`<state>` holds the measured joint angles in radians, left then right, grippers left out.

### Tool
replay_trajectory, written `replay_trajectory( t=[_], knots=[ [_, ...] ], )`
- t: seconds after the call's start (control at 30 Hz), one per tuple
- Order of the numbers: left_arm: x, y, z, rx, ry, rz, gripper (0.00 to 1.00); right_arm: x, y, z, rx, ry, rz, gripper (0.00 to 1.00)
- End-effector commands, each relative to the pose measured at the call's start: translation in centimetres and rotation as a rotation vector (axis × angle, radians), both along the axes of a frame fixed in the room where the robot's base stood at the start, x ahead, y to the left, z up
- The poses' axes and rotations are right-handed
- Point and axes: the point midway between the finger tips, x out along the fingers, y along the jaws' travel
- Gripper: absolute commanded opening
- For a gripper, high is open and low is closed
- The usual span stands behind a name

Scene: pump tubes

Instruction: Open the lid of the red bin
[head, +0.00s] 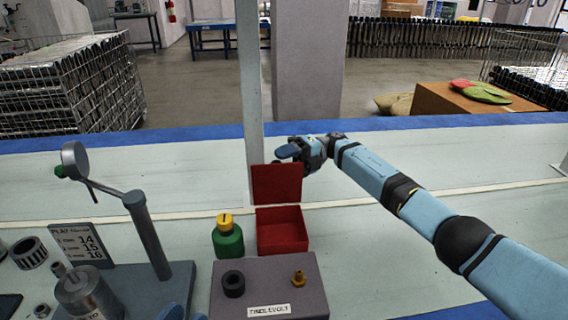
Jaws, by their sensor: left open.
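The red bin (283,243) is a small open-topped box standing behind the grey labelled block. Its red lid (277,185) stands raised, roughly upright, at the bin's back edge, and the bin's inside shows. My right gripper (291,154) is just behind and above the lid's top edge, with its arm reaching in from the right. I cannot tell whether it touches the lid, and its fingers are too small and dark to read. Only a sliver of my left gripper (186,317) shows at the bottom edge, away from the bin.
A green bottle with a yellow cap (228,236) stands close left of the bin. The grey block (268,285) in front holds a black ring and a brass fitting. A grey post stand (148,235) is to the left. The table right of the bin is clear below my arm.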

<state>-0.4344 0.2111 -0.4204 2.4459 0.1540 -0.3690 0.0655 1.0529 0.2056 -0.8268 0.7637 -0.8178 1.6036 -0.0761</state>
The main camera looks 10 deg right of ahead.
Motion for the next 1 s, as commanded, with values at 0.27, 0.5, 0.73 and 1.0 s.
replay_trajectory(
  t=[0.27,0.5,0.73,1.0],
  knots=[
    [0.0,0.0,0.4,-0.007,-0.007,0.004,0.43,0.8,-1.9,0.2,-0.001,0.001,-0.003,0.58],
    [0.0,0.0,0.5,-0.012,-0.014,0.006,0.43,3.0,-6.9,0.3,-0.001,0.001,-0.005,0.58],
    [-0.1,-0.1,-1.7,0.013,0.027,-0.008,0.43,4.5,-10.7,0.0,-0.001,0.001,-0.003,0.58],
    [-0.1,-0.3,-3.9,0.060,0.101,-0.039,0.43,5.2,-12.5,0.3,-0.001,0.000,0.000,0.58]
  ],
)
